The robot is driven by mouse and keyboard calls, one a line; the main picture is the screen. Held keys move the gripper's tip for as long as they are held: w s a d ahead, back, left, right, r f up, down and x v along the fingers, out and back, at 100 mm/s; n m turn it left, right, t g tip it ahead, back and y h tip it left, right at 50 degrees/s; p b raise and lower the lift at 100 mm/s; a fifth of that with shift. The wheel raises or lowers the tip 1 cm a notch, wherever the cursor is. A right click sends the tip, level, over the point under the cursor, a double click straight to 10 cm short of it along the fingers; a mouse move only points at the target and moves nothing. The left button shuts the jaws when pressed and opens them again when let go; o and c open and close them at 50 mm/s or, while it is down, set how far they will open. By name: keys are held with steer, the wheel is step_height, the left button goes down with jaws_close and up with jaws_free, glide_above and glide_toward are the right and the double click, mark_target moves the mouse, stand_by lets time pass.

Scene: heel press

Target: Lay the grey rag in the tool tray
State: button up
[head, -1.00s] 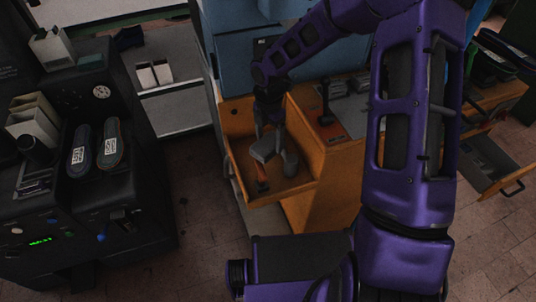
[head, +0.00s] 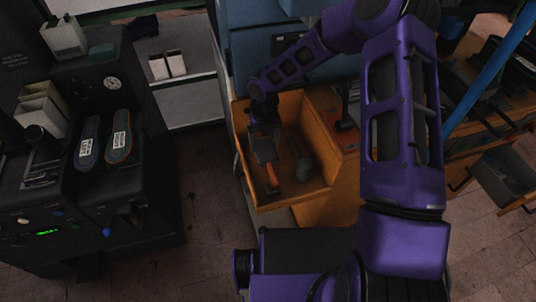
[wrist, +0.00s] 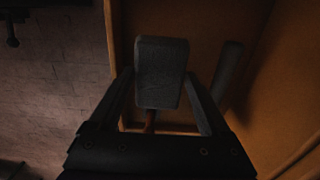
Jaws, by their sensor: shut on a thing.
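The grey rag (wrist: 161,72) shows in the wrist view as a flat, rounded grey pad between the two fingers of my gripper (wrist: 160,88). My gripper is shut on it. In the head view my gripper (head: 264,130) points down into the open orange-brown tool tray (head: 318,178), with the rag (head: 264,150) below it, dark and in shade. The rag is inside the tray's outline; I cannot tell whether it touches the floor. An orange-handled tool (head: 272,180) lies partly under the rag. A grey rod-like tool (head: 301,160) lies to the right of the rag.
The tray juts from an orange bench (head: 345,175) beside a blue cabinet (head: 270,58). A black machine (head: 115,205) with two soles (head: 118,138) stands at left. A small open drawer (head: 505,172) is at far right. Bare floor (head: 205,200) lies left of the tray.

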mark_target(265, 152)
steer(key=shift+f, duration=2.35)
steer(key=shift+f+b, duration=0.15)
steer(key=shift+b, duration=0.2)
steer(key=o, duration=1.2)
steer(key=shift+c, duration=0.2)
step_height(265, 152, up, 12)
steer(key=shift+r+p, duration=0.15)
steer(key=shift+p, duration=0.65)
